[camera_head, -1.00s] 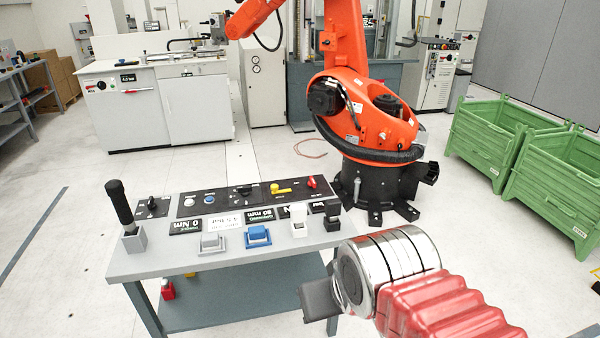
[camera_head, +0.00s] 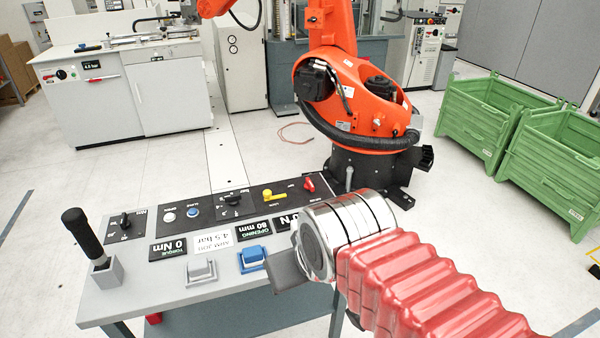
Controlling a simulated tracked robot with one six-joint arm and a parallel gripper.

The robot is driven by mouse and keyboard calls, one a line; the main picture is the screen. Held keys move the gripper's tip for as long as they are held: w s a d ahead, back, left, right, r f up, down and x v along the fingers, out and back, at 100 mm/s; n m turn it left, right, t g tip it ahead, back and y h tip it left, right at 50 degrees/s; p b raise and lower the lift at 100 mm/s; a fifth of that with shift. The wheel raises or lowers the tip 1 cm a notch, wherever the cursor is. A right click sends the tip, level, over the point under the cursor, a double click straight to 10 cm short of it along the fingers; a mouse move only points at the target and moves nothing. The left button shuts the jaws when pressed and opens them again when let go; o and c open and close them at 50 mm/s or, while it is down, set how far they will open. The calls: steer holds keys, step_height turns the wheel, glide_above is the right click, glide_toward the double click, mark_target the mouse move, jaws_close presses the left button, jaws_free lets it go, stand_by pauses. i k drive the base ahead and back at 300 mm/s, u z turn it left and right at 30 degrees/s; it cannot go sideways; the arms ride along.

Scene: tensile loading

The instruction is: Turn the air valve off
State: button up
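A dark control panel (camera_head: 150,222) lies along the back of the grey bench (camera_head: 215,290). On it are a yellow lever (camera_head: 272,195), lying roughly across the picture, and a red knob (camera_head: 309,185) to its right. The small labels are not readable enough to tell which is the air valve. My gripper (camera_head: 284,266) shows as a dark grey end beyond my silver wrist, at the bench's right front, close to the blue block (camera_head: 252,257) in the picture. Its fingers cannot be told apart. The lever and knob are clear of it.
A black upright handle (camera_head: 83,238) stands at the bench's left. A grey block (camera_head: 201,271) and display plates (camera_head: 219,240) lie before the panel. An orange robot arm (camera_head: 350,95) stands behind; green crates (camera_head: 495,115) are at right. A white cabinet (camera_head: 92,98) with a pressure display stands back left.

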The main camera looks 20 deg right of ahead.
mark_target(309, 185)
steer(key=i, duration=1.05)
steer(key=z, duration=0.1)
